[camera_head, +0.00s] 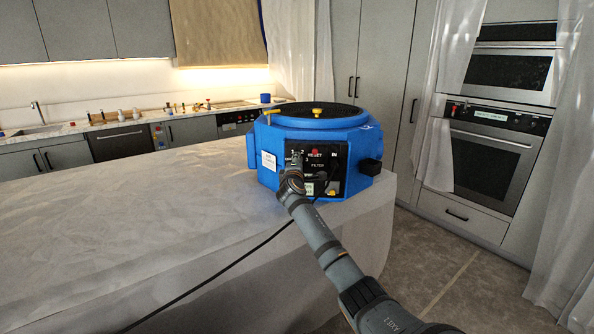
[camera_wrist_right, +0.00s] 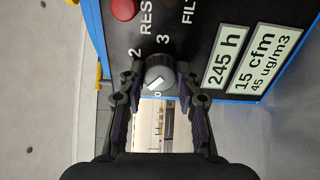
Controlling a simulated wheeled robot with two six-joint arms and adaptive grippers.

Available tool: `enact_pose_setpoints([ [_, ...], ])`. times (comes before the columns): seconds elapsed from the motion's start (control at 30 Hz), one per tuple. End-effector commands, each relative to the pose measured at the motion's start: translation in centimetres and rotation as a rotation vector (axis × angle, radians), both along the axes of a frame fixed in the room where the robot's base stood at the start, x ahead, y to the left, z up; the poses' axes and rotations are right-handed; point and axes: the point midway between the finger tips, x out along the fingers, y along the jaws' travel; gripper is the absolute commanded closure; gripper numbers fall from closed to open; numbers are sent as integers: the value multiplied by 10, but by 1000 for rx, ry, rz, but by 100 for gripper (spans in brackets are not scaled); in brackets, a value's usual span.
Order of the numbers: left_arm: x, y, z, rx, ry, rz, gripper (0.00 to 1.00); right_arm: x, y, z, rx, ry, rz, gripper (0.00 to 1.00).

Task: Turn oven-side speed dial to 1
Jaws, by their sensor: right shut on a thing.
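A blue air-filter machine (camera_head: 352,138) stands on the corner of a cloth-covered counter. Its black control panel (camera_head: 327,172) faces me. In the right wrist view, the grey speed dial (camera_wrist_right: 158,70) has a white pointer mark that points to the lower left of the picture. The digits 2 and 3 show beside the dial and a small 0 shows just below it; the digit 1 is not visible there. My right gripper (camera_wrist_right: 160,78) is shut on the dial, one finger on each side. In the head view, the right gripper (camera_head: 293,168) covers the dial. My left gripper is not in view.
A red reset button (camera_wrist_right: 123,8) is close to the dial, and label plates (camera_wrist_right: 233,58) lie beside it. A black cable (camera_head: 235,263) runs over the counter (camera_head: 130,215). The counter left of the machine is mostly clear. Wall ovens (camera_head: 490,150) stand at right.

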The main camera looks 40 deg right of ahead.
Motion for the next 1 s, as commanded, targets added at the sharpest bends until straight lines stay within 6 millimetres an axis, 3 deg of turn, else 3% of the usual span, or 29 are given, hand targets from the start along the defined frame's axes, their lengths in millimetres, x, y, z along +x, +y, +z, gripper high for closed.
enact_pose_setpoints([
  [0.1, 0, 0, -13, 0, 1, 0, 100, 0, 0, -4, 62, -65, 0, 98],
  [0.4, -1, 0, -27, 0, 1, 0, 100, 0, 0, -1, 174, -184, 1, 98],
  [1.0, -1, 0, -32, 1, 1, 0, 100, 0, 0, 0, 222, -232, 0, 98],
])
